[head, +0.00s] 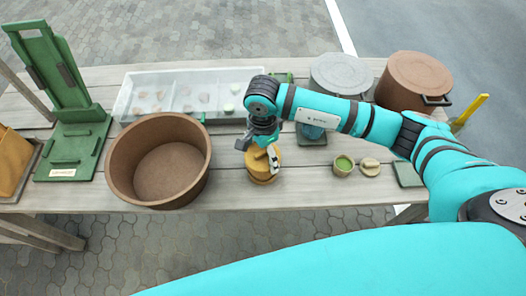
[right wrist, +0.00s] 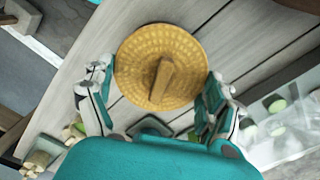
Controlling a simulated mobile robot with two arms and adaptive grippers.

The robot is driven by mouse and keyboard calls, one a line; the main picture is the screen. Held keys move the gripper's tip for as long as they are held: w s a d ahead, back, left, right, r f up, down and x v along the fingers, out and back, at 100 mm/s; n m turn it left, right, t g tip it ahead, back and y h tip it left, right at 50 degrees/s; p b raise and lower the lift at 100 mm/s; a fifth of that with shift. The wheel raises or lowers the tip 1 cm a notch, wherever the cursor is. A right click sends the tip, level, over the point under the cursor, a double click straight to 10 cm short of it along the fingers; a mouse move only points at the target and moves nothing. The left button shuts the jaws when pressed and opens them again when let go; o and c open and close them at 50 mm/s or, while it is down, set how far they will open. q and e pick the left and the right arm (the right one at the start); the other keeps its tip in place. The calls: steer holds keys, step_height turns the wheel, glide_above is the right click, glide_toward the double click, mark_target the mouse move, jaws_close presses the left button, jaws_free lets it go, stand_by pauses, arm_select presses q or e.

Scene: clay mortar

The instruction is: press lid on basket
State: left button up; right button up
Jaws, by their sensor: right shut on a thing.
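The round yellow woven lid (right wrist: 190,55) has a raised bar handle across its middle and fills the space between my fingers in the right wrist view. My right gripper (right wrist: 157,82) has one finger on each side of the lid's rim and is shut on it. In the head view the right gripper (head: 267,148) points down over the small yellow basket (head: 263,178) on the table. The lid is over the basket there, partly hidden by the fingers. Whether it is seated all the way cannot be told. My left gripper is not in view.
A large brown clay bowl (head: 120,172) stands to the left on the wooden table (head: 300,198). A clear divided tray (head: 130,98) lies behind. A small green-filled cup (head: 343,166) is to the right. A grey-lidded pot (head: 340,72) and brown pot (head: 415,78) stand at back right.

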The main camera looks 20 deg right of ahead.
steer(key=o, duration=0.7)
steer(key=shift+c, duration=0.2)
steer(key=shift+r+p, duration=1.3)
steer(key=shift+r, duration=1.75)
steer(key=shift+c, duration=0.3)
jaws_close()
